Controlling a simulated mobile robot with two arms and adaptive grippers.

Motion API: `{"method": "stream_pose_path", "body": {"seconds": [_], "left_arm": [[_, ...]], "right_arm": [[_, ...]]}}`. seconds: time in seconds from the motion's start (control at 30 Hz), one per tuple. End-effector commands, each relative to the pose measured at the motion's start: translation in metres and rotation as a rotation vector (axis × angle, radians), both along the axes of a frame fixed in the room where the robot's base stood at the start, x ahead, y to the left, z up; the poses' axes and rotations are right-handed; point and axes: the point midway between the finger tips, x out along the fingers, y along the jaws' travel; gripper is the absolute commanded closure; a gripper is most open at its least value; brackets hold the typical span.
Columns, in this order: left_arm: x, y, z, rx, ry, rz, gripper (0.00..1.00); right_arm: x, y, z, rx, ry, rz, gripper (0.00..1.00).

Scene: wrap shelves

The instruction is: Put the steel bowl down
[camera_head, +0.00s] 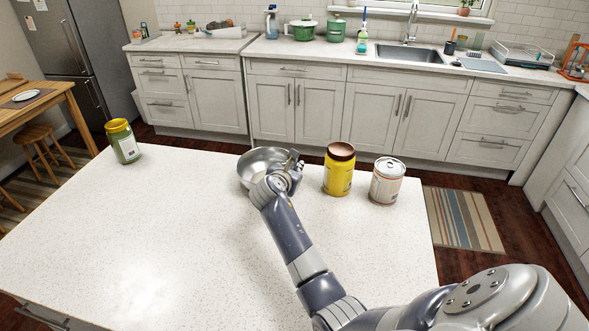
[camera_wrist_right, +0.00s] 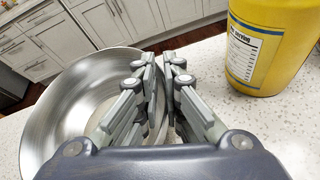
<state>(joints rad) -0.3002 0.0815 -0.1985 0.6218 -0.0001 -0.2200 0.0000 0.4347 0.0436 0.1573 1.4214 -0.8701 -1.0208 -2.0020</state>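The steel bowl (camera_head: 257,163) is at the far edge of the white speckled island counter (camera_head: 150,240). My right gripper (camera_head: 293,163) is at the bowl's right side. In the right wrist view the bowl (camera_wrist_right: 65,100) opens toward the camera, and its rim passes between the nearly closed fingers (camera_wrist_right: 163,85), which grip it. The bowl is on or very close to the counter; I cannot tell whether it touches, as the gripper hides part of it. My left gripper is not in view.
A yellow jar with a brown lid (camera_head: 339,170) stands close to the gripper's right, with a white can (camera_head: 386,181) beyond it. A green jar with a yellow lid (camera_head: 122,141) stands at the far left. The counter's left and middle are clear.

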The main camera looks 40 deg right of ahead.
Motion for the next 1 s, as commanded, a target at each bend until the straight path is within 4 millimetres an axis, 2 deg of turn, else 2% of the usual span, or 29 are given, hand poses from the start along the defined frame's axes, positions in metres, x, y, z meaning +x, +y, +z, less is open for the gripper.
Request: {"method": "stream_pose_path", "body": {"seconds": [0.4,0.53,1.0], "left_arm": [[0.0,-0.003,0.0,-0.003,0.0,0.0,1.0],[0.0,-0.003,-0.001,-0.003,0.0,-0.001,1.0],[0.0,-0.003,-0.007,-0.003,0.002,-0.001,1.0]], "right_arm": [[0.0,0.0,0.002,0.0,-0.002,0.0,0.75],[-0.004,0.006,0.005,-0.001,-0.001,0.001,0.75],[-0.049,0.066,0.037,0.0,-0.003,0.001,0.75]]}}
